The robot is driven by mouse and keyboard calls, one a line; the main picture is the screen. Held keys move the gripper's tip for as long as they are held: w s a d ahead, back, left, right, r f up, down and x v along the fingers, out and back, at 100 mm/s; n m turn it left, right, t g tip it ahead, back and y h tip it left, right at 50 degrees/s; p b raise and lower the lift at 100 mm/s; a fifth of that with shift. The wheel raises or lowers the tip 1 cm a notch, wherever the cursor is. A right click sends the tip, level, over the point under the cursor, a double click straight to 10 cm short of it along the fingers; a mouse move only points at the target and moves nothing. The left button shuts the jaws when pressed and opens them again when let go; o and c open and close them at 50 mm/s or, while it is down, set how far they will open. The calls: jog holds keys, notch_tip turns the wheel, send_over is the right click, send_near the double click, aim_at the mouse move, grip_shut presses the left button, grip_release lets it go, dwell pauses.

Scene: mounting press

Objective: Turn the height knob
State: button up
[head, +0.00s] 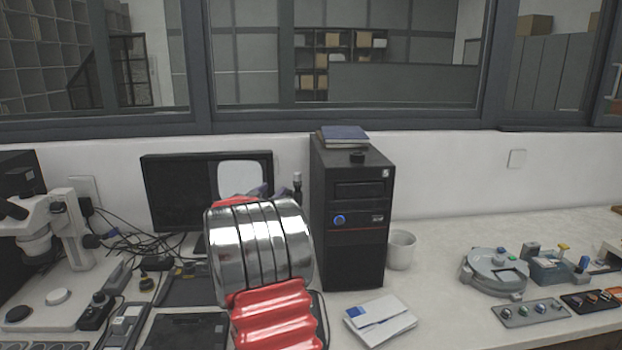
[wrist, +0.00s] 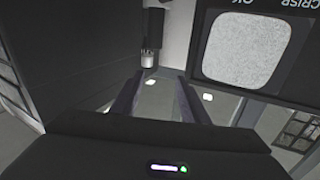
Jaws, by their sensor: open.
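No part is marked as the height knob. The likeliest candidate is a small upright post with a silver top (head: 297,183), between the monitor and the black tower. In the wrist view a silver cylinder (wrist: 148,59) on a dark rod, seemingly the same post, shows upside down just beyond the left fingertip. My gripper (wrist: 160,77) is open with nothing between its fingers. It appears apart from the post, though the depth gap is hard to judge. In the head view my red and chrome arm hides most of the gripper and the post's lower part.
The black tower (head: 347,215) rises close on the right. A white mug (head: 401,250), papers (head: 380,321) and a microscope (head: 50,225) stand on the bench. Cables lie at left.

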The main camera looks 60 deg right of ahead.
aim_at(296, 177)
jog(key=shift+s+d+g, duration=0.25)
jog(key=shift+s+g, duration=0.05)
jog(key=shift+s, duration=0.2)
jog(key=shift+s+d+g, duration=0.25)
jog(key=shift+s+g, duration=0.05)
jog(key=shift+s, duration=0.15)
jog(key=shift+d, duration=0.1)
jog(key=x, duration=1.3)
jog(key=shift+w+d+r, duration=0.1)
jog(key=shift+d+r, duration=0.05)
jog(key=shift+d, duration=0.15)
jog(key=shift+c, duration=0.2)
grip_shut()
jog(key=shift+r+n+t, duration=0.15)
jog(key=shift+n+t, duration=0.25)
jog(key=shift+n, duration=0.1)
